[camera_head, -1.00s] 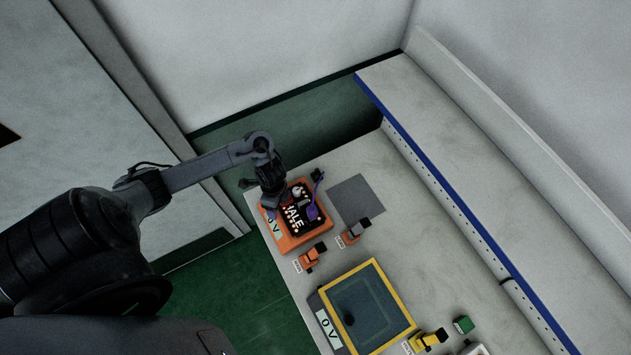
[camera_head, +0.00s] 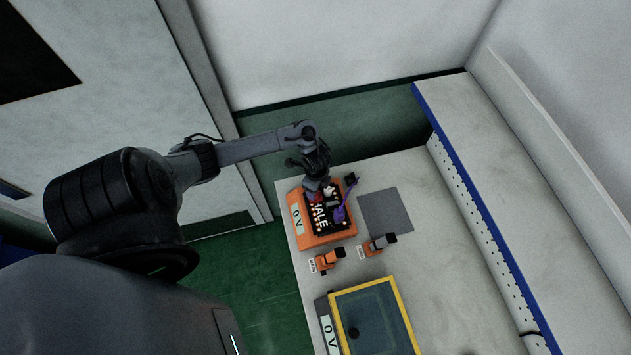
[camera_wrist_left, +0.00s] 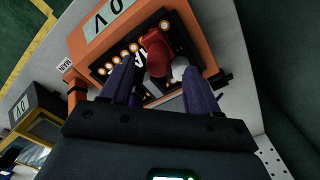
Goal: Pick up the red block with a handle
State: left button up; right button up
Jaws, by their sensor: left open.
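The red block with a handle (camera_wrist_left: 157,52) shows in the left wrist view, on the dark board in the orange fixture (camera_wrist_left: 108,61). My left gripper (camera_wrist_left: 158,72) is open, with its two dark purple fingers on either side of the block in the picture. They look apart from it, and I cannot tell the height gap. In the head view my left gripper (camera_head: 316,186) hangs over the far part of the orange fixture (camera_head: 307,243) and hides most of the block. My right gripper is not in view.
A white round part (camera_wrist_left: 180,68) sits close beside the block. A yellow-framed fixture (camera_head: 402,312) is nearer. A grey mat (camera_head: 386,212) lies clear on the right.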

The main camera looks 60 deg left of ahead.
pick_arm(q)
jog(key=shift+s+f, duration=0.1)
jog(key=shift+f, duration=1.6)
jog(key=shift+c, duration=0.2)
grip_shut()
